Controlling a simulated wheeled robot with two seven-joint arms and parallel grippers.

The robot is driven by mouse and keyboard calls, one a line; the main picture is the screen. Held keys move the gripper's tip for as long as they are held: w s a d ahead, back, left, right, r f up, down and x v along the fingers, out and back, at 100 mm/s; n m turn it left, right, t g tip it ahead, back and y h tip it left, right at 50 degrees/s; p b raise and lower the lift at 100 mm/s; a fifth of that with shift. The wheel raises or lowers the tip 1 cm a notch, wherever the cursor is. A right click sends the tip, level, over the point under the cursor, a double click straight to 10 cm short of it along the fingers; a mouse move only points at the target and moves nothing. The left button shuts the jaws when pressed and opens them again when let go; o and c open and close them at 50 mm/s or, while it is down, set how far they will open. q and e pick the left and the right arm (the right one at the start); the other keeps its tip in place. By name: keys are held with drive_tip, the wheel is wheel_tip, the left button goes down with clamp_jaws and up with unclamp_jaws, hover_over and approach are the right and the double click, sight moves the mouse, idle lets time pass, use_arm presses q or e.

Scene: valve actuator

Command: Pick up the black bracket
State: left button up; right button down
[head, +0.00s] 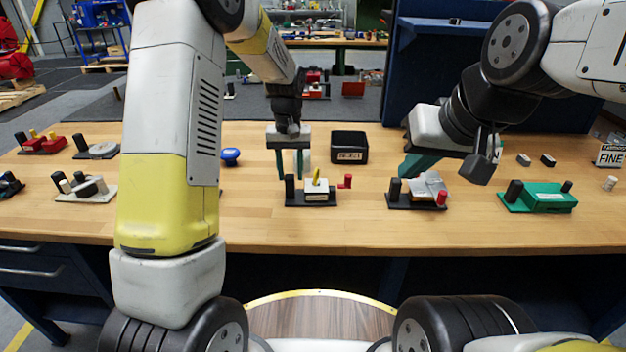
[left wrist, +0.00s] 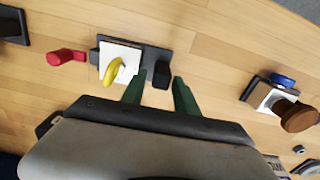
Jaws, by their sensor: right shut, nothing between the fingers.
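A black bracket (head: 290,189), a flat base with an upright black post, stands on the table near the front middle. It carries a white block (head: 316,190) with a yellow hook. In the left wrist view the bracket (left wrist: 160,62) lies just beyond my left fingertips. My left gripper (head: 293,175) is open and points down behind the bracket; in the wrist view its green fingers (left wrist: 160,78) are apart, with the black post between their tips in the picture. Contact cannot be told. My right gripper (head: 406,176) is shut and empty, close above another black-based assembly.
A red peg (head: 345,181) stands right of the bracket. A black labelled box (head: 349,147) is behind. A grey-and-red assembly on a black base (head: 416,203) is below my right gripper. A green assembly (head: 540,198) stands further right. The table's front strip is clear.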

sight(290, 186)
use_arm(q)
drive_tip(key=f, duration=0.6)
drive_tip(key=shift+w+a, duration=0.15)
drive_tip(key=shift+a, duration=0.05)
clamp_jaws()
drive_tip(key=shift+r, duration=0.1)
idle(1.1)
